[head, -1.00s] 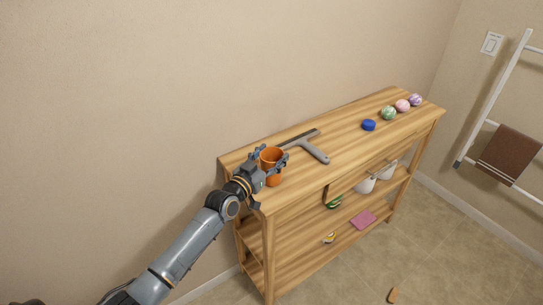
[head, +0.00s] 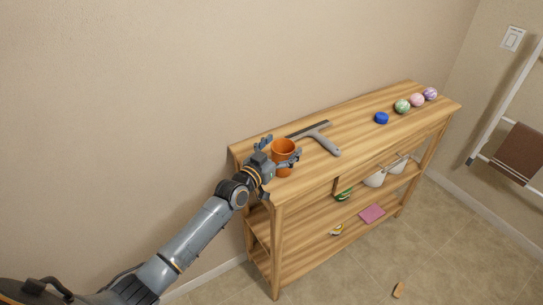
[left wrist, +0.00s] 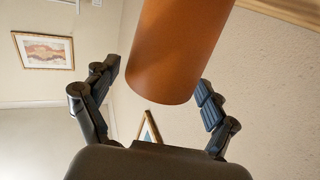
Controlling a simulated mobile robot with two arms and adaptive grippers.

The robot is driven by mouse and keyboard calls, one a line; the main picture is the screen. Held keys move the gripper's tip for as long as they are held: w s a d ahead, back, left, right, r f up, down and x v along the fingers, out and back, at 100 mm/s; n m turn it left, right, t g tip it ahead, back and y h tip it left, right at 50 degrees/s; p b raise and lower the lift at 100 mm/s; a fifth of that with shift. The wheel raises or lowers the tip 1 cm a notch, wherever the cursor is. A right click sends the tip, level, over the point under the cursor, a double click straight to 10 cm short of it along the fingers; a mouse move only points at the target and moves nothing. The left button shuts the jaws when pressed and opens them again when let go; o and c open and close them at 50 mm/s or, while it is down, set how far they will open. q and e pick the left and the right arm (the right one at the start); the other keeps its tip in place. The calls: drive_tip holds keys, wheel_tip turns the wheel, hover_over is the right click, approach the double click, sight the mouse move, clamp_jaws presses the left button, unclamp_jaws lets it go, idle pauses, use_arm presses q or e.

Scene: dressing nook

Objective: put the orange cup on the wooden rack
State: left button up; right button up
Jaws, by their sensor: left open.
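The orange cup (head: 283,148) is upright at the near left end of the wooden rack's top (head: 352,128). It also shows large in the left wrist view (left wrist: 178,50). My left gripper (head: 281,150) is open, with one finger on each side of the cup. In the left wrist view gaps show between both fingers (left wrist: 160,92) and the cup. The gripper hides part of the cup's lower end, so I cannot see its contact with the top clearly. My right gripper is not in view.
A grey squeegee (head: 325,142) lies just right of the cup. A blue round thing (head: 382,118) and several patterned balls (head: 402,106) sit farther right. Lower shelves hold white containers (head: 375,179) and a pink cloth (head: 371,213). The wall is close behind the rack.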

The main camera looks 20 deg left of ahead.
use_arm(q)
drive_tip(key=b+v, duration=0.1)
drive_tip(key=v, duration=1)
drive_tip(key=shift+s, duration=0.35)
drive_tip(key=s+d+f+g, duration=0.1)
drive_tip(key=f, duration=0.4)
drive_tip(key=s+d+f+g+y, duration=0.1)
drive_tip(key=s+f, duration=0.1)
drive_tip(key=f, duration=0.3)
drive_tip(key=s+d+f+g+y, duration=0.1)
drive_tip(key=s+f, duration=0.1)
drive_tip(key=f, duration=0.4)
drive_tip(key=shift+s+d+n, duration=0.1)
drive_tip(key=shift+d+n, duration=0.25)
drive_tip(key=shift+n, duration=0.05)
drive_tip(key=s+a+f+g+y, duration=0.15)
drive_tip(key=s+f+g, duration=0.35)
drive_tip(key=s+f, duration=0.9)
drive_tip(key=s+a+f+g+y, duration=0.15)
drive_tip(key=s+f+g, duration=0.25)
drive_tip(key=s+f, duration=1.1)
drive_tip(key=s+f+g, duration=0.2)
drive_tip(key=s+f, duration=0.3)
drive_tip(key=s, duration=0.2)
drive_tip(key=s+a+f+g, duration=0.1)
drive_tip(key=s+f+g, duration=0.1)
drive_tip(key=s+f, duration=0.3)
drive_tip(key=s, duration=0.3)
drive_tip(key=shift+f, duration=0.3)
drive_tip(key=shift+w+a, duration=0.1)
